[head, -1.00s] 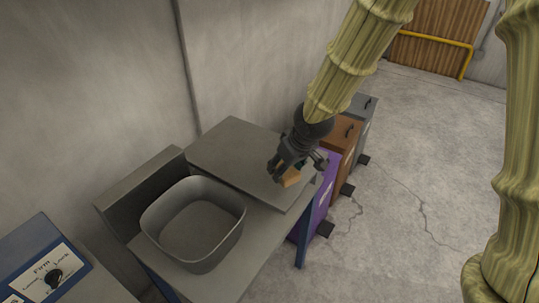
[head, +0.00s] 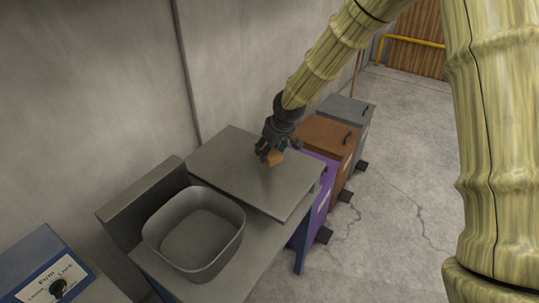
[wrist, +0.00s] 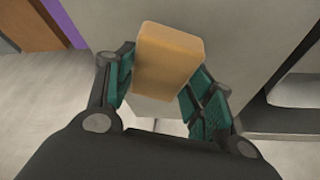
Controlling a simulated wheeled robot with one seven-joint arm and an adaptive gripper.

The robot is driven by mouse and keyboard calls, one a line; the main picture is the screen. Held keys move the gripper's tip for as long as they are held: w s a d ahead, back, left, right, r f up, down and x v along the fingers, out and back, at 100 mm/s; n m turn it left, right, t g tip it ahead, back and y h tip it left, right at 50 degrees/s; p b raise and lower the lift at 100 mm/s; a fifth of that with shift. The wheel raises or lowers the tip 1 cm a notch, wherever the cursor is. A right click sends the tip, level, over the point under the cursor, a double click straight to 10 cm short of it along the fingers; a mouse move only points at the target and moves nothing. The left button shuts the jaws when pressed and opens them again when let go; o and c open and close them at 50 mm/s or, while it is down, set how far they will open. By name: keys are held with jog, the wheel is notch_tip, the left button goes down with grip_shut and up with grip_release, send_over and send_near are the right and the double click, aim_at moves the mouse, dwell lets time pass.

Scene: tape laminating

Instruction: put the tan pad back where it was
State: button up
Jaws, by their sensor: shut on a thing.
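The tan pad (head: 275,157) is a small block held between the fingers of my gripper (head: 268,152). In the wrist view the pad (wrist: 168,60) sits between the two teal-lined fingers of my gripper (wrist: 165,95), which is shut on it. In the head view the pad is over the flat grey raised board (head: 240,165). I cannot tell how high above the board it is.
A grey open tub (head: 195,230), which looks empty, stands on the table left of the board. Purple (head: 318,195), brown (head: 325,140) and grey (head: 345,110) bins stand on the floor to the right. A blue box with a knob (head: 55,275) is at the lower left.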

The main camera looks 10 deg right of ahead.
aim_at(272, 152)
jog(key=shift+w+f, duration=0.15)
jog(key=shift+w, duration=0.25)
notch_tip(272, 152, down, 3)
jog(key=shift+f+p, duration=0.2)
jog(key=shift+p, duration=0.25)
jog(key=o, duration=0.9)
jog(key=shift+r, duration=0.1)
jog(key=shift+b+v, duration=0.5)
jog(key=shift+v, duration=5.5)
jog(key=shift+a, duration=0.15)
